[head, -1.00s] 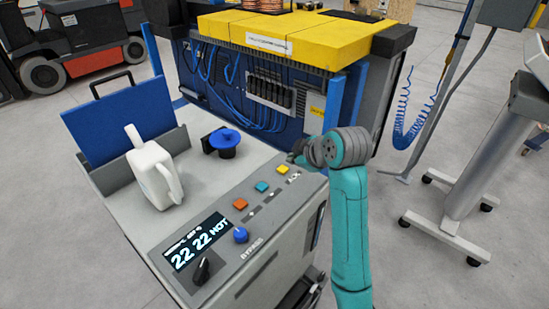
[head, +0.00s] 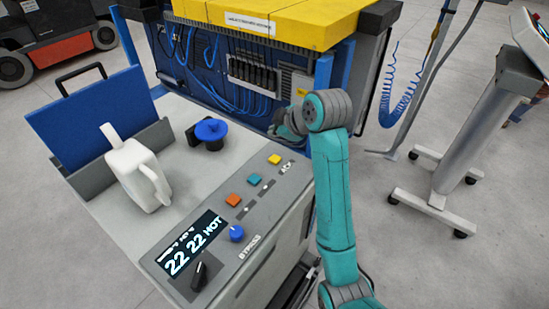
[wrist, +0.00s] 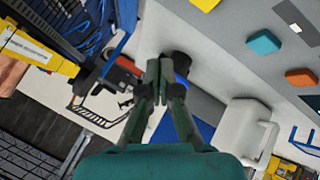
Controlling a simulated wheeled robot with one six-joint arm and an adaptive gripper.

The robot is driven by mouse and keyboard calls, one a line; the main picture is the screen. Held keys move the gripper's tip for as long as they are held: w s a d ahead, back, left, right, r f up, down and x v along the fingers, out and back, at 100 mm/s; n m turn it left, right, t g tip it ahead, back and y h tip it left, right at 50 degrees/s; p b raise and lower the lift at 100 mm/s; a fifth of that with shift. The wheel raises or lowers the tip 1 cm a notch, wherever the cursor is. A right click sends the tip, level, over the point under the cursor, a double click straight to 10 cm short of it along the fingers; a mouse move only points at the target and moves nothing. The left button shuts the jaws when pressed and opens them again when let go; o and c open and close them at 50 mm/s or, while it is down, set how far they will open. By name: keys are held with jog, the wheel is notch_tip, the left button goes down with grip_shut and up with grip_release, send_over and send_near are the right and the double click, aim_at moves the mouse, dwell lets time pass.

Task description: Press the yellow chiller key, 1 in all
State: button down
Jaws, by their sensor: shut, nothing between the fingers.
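The yellow key (head: 274,159) is the far one of three square keys on the chiller's sloped grey panel (head: 262,215). In the wrist view the yellow key (wrist: 205,4) is at the top edge, partly cut off. The teal key (head: 255,180) and orange key (head: 233,200) lie in a row nearer the display (head: 192,243). My gripper (head: 277,130) is above and beyond the yellow key in the head view, not touching it. In the wrist view my gripper (wrist: 159,60) has its fingers together and empty, pointing past the key row.
A white jug (head: 135,175), a blue-topped black knob (head: 209,132) and a blue panel in a grey holder (head: 95,120) stand on the chiller top. A blue machine with a yellow top (head: 265,22) stands close behind. A wheeled stand (head: 440,190) is at right.

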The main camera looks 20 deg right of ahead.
aim_at(276, 160)
jog(key=shift+f, duration=3.6)
jog(key=shift+f, duration=0.1)
jog(key=shift+f, duration=0.25)
jog(key=shift+f, duration=0.45)
jog(key=shift+r, duration=0.85)
jog(key=shift+r, duration=2.5)
